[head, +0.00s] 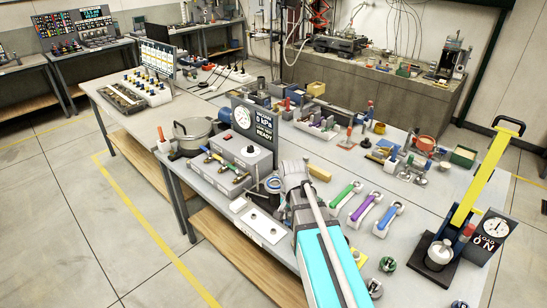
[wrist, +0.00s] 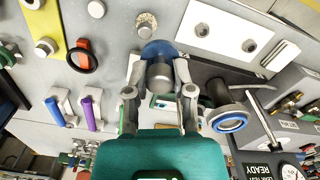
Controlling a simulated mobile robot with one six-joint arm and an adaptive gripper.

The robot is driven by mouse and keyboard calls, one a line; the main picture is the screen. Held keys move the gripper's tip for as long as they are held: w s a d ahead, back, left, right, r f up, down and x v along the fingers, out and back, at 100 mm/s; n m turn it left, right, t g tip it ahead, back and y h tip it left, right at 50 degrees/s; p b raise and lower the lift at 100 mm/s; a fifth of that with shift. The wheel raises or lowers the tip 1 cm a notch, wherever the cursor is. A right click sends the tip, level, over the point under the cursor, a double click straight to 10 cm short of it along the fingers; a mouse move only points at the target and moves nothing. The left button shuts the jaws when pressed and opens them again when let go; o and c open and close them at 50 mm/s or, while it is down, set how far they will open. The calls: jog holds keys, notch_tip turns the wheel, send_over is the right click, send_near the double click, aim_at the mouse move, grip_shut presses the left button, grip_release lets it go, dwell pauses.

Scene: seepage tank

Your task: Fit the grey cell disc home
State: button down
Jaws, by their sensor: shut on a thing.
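My gripper (wrist: 159,76) is shut on a short grey metal cylinder (wrist: 160,76) in the wrist view. A wider blue round part (wrist: 158,50) shows just beyond the cylinder; I cannot tell if they are one piece. In the head view my arm hides the fingertips and held thing. A blue-edged ring (wrist: 230,122) with a dark body stands right of my gripper, apart from it; it also shows in the head view (head: 273,184). A small speckled disc (wrist: 147,22) lies beyond my gripper. I cannot tell for sure which piece is the grey cell disc.
A white plate with two holes (wrist: 225,29) lies beyond my gripper. Green, purple (head: 364,206) and blue-handled tools lie to the right in the head view. A valve box (head: 237,160) with a "READY" display stands left. A yellow-levered press (head: 468,190) stands at the right.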

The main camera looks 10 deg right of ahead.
jog(key=shift+w+a, duration=0.25)
jog(key=shift+w+r, duration=0.1)
notch_tip(320, 180, up, 7)
jog(key=p, duration=0.7)
send_over(275, 184)
jog(key=shift+f+m, duration=0.2)
jog(key=shift+m, duration=0.2)
notch_tip(275, 184, down, 6)
jog(key=b, duration=0.6)
jog(key=shift+r, duration=0.1)
jog(key=shift+f+b, duration=1.1)
jog(key=shift+b, duration=0.05)
dwell(1.2)
jog(key=shift+c, duration=2)
grip_release()
jog(key=shift+r, duration=0.2)
